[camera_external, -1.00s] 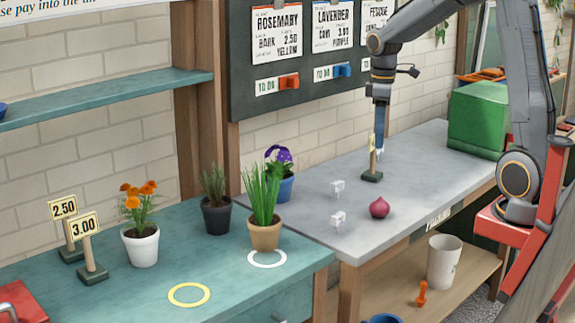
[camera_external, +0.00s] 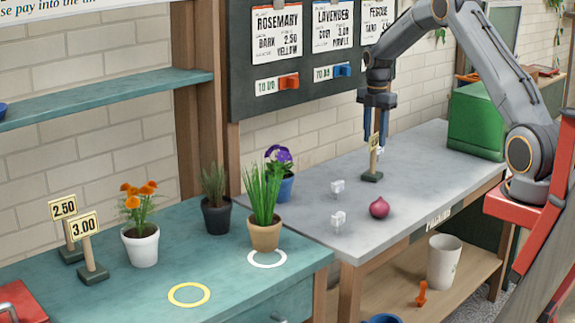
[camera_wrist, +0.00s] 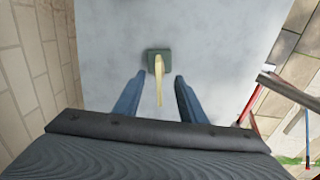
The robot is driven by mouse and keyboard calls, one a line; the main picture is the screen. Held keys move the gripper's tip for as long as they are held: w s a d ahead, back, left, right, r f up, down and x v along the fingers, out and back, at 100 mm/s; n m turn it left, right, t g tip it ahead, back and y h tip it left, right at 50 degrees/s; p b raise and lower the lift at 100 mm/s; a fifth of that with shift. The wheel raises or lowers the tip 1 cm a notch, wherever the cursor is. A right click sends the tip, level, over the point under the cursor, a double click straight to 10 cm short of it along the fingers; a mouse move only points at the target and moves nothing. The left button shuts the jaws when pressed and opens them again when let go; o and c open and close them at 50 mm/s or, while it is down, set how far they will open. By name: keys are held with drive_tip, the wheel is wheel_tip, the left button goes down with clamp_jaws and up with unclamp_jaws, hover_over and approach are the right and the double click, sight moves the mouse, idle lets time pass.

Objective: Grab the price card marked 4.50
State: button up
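A price card (camera_external: 373,160) on a small dark green base stands upright on the grey tabletop. It is seen nearly edge-on, so I cannot read its number. My gripper (camera_external: 375,141) points down over it, with its two blue fingers apart around the card's top. In the wrist view the card (camera_wrist: 159,90) lies between the open fingers of my gripper (camera_wrist: 160,77), touching neither visibly, and its base (camera_wrist: 152,55) shows beyond the tips. Two other cards, marked 2.50 (camera_external: 64,208) and 3.00 (camera_external: 84,226), stand on the teal bench at left.
A red onion (camera_external: 379,207) and two small white clips (camera_external: 338,187) sit on the grey tabletop (camera_external: 420,160) in front of the card. A green box (camera_external: 476,120) stands behind right. Potted plants (camera_external: 264,215) stand to the left. The wall board is behind.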

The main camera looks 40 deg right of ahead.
sight(373, 149)
drive_tip(key=shift+a+f+p, duration=0.15)
drive_tip(key=shift+f+p, duration=1.55)
drive_tip(key=shift+f, duration=2.2)
clamp_jaws()
